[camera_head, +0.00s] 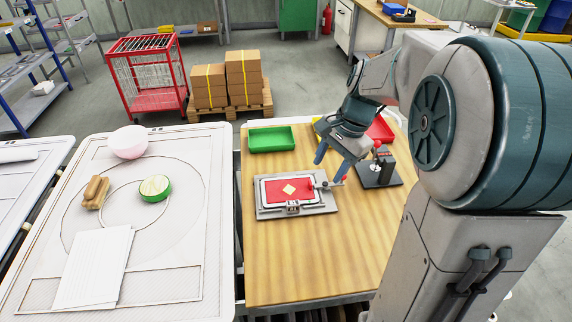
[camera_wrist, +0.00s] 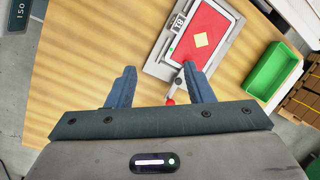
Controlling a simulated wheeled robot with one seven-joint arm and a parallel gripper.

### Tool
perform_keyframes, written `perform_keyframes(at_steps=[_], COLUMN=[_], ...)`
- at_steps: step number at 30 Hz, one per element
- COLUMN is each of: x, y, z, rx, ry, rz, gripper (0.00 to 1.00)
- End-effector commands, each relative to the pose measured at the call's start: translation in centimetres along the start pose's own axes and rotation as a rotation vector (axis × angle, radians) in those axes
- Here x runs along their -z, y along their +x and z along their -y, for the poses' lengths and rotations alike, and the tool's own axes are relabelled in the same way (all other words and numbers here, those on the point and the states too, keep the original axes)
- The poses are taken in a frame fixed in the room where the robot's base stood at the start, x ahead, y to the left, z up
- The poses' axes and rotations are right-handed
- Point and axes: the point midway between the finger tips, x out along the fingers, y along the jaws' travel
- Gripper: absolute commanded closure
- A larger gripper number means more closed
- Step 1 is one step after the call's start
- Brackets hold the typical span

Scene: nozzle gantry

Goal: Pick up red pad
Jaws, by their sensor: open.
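The red pad (camera_head: 300,189) lies flat in a grey metal fixture (camera_head: 266,212) on the wooden table, with a pale yellow diamond at its middle. In the wrist view the red pad (camera_wrist: 188,45) lies beyond my fingertips, in the upper right half. My gripper (camera_head: 336,164) is above the table, to the right of and behind the fixture. Its two blue fingers are apart with nothing between them, as the wrist view shows my gripper (camera_wrist: 158,76). A red-knobbed lever at the fixture's near side in the wrist view is partly beside the right finger.
A green tray (camera_head: 272,139) sits behind the fixture. A red tray (camera_head: 381,131) and a black stand (camera_head: 377,172) are at the right, partly hidden by my arm. The table's front half is clear.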

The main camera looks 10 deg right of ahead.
Motion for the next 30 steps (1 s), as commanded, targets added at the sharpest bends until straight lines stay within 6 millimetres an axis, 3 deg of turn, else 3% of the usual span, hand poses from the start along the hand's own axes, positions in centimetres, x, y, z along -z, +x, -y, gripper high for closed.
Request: perform_keyframes(at_steps=[6, 13, 20, 30], x=[4.9, 8.2, 8.7, 7.8], y=[0.4, 1.5, 3.2, 9.3], z=[3.6, 5.5, 5.9, 6.1], rx=[-0.003, -0.011, -0.017, -0.016], ry=[0.339, 0.560, 0.617, 0.614], rz=[0.090, 0.144, 0.160, 0.158], gripper=[0.53, 0.53, 0.53, 0.53])
